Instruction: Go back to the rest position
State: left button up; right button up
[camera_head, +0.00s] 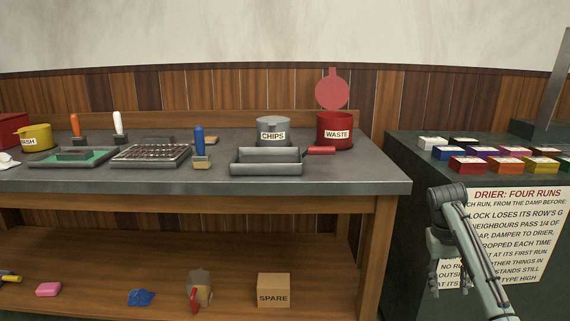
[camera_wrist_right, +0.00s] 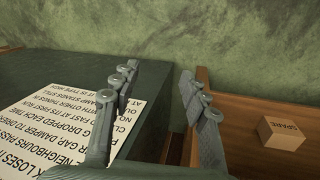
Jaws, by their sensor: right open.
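My right gripper (camera_head: 437,268) is at the lower right of the head view, in front of the dark green drier cabinet's printed sign (camera_head: 520,225). In the right wrist view its two fingers (camera_wrist_right: 158,88) are spread apart with nothing between them. The sign (camera_wrist_right: 75,125) lies to the left of the fingers there, and the SPARE box (camera_wrist_right: 281,133) on the wooden shelf is to the right. My left gripper is not in view.
The workbench (camera_head: 330,186) holds a grey tray (camera_head: 266,168), a CHIPS tin (camera_head: 272,127), a red WASTE bin (camera_head: 335,133) with its lid up, a rack (camera_head: 150,154) and brushes. Several coloured blocks (camera_head: 470,164) stand on the cabinet. A SPARE box (camera_head: 273,290) sits on the lower shelf.

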jog(key=s+d+f+g, duration=0.1)
jog(key=s+d+f, duration=0.2)
jog(key=s+f, duration=0.5)
jog(key=w+r+n+t+h, duration=0.1)
jog(key=w+r+t, duration=0.25)
jog(key=w, duration=0.55)
jog(key=w+r+n+t, duration=0.1)
jog(key=w+r+t, duration=0.1)
jog(key=w+t, duration=0.5)
jog(key=s+a+f+n+g+y, duration=0.15)
jog(key=s+a+f, duration=0.25)
jog(key=s+f, duration=0.4)
jog(key=s+a+f+g, duration=0.2)
jog(key=s+a+f, duration=0.2)
jog(key=s+f, duration=0.45)
jog(key=s+a+f+g, duration=0.1)
jog(key=s+a+f, duration=0.2)
jog(key=s, duration=0.8)
jog(key=s+a+f+g+y, duration=0.1)
jog(key=s+a+f, duration=0.2)
jog(key=s, duration=0.8)
jog(key=shift+f+g, duration=0.25)
jog(key=shift+g, duration=0.05)
jog(key=shift+s, duration=0.1)
jog(key=shift+c, duration=1.3)
jog(key=shift+a, duration=0.1)
